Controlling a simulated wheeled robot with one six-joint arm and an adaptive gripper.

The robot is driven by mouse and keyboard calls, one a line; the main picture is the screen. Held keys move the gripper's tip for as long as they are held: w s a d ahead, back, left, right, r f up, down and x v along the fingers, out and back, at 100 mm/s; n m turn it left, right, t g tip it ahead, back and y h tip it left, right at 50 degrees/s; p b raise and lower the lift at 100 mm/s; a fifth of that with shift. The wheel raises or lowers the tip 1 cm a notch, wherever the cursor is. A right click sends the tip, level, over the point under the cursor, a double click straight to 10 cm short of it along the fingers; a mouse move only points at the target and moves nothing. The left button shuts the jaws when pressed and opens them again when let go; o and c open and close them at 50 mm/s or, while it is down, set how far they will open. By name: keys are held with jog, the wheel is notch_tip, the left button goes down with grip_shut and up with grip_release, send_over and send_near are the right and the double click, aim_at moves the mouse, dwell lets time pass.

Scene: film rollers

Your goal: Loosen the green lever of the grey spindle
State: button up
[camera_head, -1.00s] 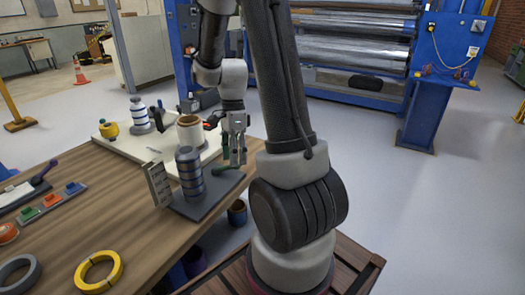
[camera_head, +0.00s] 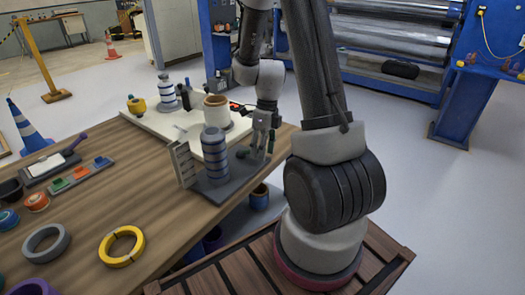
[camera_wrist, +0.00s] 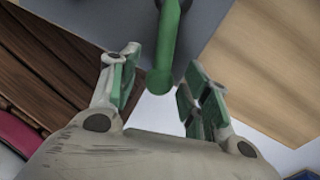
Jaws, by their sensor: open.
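The grey spindle (camera_head: 215,158), a ribbed upright cylinder with bluish bands, stands on a dark grey base plate (camera_head: 212,191) at the table's right edge. Its green lever (camera_wrist: 166,45) runs down from the top edge in the wrist view and ends in a rounded tip between my fingertips. My gripper (camera_wrist: 160,78) is open, with one green-padded finger on each side of the lever. I see no clear contact with either pad. In the head view my gripper (camera_head: 261,142) points down just right of the spindle, partly hiding the lever.
A grey slotted upright plate (camera_head: 183,164) stands left of the spindle. Behind are a white roll (camera_head: 216,112) and a banded spindle (camera_head: 168,93) on a pale board. Yellow (camera_head: 121,247) and grey rings lie at the front left. Bins stand below the table edge.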

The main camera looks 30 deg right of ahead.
jog(key=shift+a+f, duration=0.1)
jog(key=shift+f, duration=0.2)
grip_shut()
